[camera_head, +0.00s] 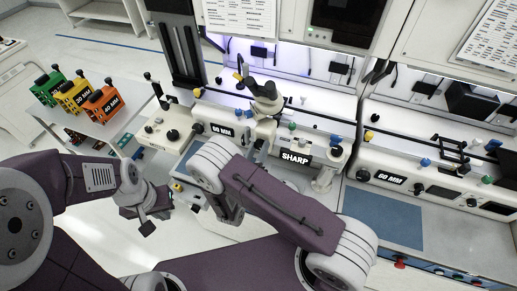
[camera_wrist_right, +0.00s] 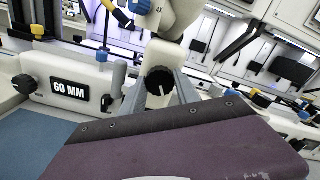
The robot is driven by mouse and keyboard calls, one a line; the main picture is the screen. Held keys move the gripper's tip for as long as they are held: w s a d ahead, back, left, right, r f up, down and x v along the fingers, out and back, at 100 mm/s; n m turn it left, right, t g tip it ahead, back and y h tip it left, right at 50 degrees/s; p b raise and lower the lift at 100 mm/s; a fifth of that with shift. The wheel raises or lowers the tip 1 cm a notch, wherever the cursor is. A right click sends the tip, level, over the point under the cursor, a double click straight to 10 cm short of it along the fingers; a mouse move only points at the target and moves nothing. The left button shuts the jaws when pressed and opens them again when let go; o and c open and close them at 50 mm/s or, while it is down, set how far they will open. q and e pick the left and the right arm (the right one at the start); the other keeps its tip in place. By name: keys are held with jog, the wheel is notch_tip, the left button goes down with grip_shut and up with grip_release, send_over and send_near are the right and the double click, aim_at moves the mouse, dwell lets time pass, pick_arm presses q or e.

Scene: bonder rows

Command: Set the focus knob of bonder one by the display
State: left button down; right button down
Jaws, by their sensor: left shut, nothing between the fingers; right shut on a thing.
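The focus knob (camera_wrist_right: 160,80), black with a white mark, sits between the two grey fingers of my right gripper (camera_wrist_right: 161,89) in the right wrist view. The gripper is shut on it. In the head view my right forearm hides the knob. Bonder one (camera_head: 279,137) carries a display (camera_head: 295,157) reading SHARP and a label (camera_head: 222,130) reading 60 MM. The label also shows in the right wrist view (camera_wrist_right: 69,88). My left gripper (camera_head: 148,228) is shut and empty, low in front of the bench, away from the bonder.
Green (camera_head: 48,87), yellow (camera_head: 74,95) and orange (camera_head: 102,104) blocks stand on a side table at the left; the yellow reads 20 MM and the orange 40 MM. A second bonder (camera_head: 420,170), labelled 60 MM, stands at the right. A blue mat (camera_head: 383,217) lies clear before it.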

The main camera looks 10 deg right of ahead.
jog(key=shift+d+f+n, duration=0.1)
jog(key=shift+f+n, duration=0.05)
jog(key=shift+n, duration=0.55)
jog(key=c, duration=1.1)
grip_release()
jog(key=shift+o, duration=1)
jog(key=v, duration=0.9)
